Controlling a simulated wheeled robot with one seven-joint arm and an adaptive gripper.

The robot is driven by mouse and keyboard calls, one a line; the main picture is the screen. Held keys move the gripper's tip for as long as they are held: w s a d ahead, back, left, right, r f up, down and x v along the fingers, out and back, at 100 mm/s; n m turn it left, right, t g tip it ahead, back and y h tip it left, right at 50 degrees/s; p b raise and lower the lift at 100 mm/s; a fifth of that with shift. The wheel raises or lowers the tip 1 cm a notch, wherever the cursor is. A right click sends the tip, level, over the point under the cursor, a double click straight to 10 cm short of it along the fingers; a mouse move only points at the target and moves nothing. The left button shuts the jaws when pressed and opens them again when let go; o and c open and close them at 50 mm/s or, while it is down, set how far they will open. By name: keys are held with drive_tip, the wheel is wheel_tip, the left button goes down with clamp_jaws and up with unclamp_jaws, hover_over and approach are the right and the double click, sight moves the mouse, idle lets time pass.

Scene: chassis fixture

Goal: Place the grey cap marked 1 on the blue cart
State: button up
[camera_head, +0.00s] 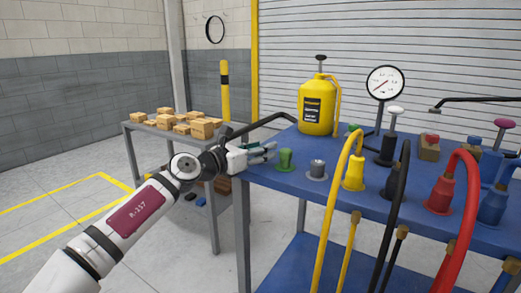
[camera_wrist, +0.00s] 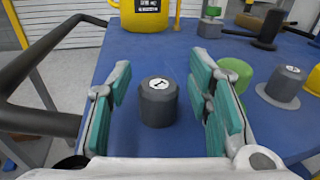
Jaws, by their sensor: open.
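The grey cap marked 1 (camera_wrist: 158,103) stands upright on the blue top of the cart (camera_wrist: 150,55) in the wrist view, with its number facing up. My gripper (camera_wrist: 163,78) is open, with one teal-padded finger on each side of the cap and a visible gap to both. In the head view my gripper (camera_head: 266,152) is at the left end of the blue cart (camera_head: 300,183). I cannot make out the cap there; the gripper seems to hide it.
A green fitting (camera_head: 285,160) and a grey fitting (camera_head: 317,170) stand just right of my gripper. A yellow can (camera_head: 316,108) stands behind. Hoses, a gauge (camera_head: 385,83) and several fittings crowd the right. A grey table (camera_head: 150,131) with wooden blocks is at left.

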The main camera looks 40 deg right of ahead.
drive_tip(key=s+a+p, duration=0.1)
drive_tip(key=a+p, duration=0.1)
drive_tip(key=a, duration=1)
drive_tip(key=shift+s+r+p, duration=0.2)
drive_tip(key=shift+r+p, duration=0.1)
drive_tip(key=shift+r, duration=0.05)
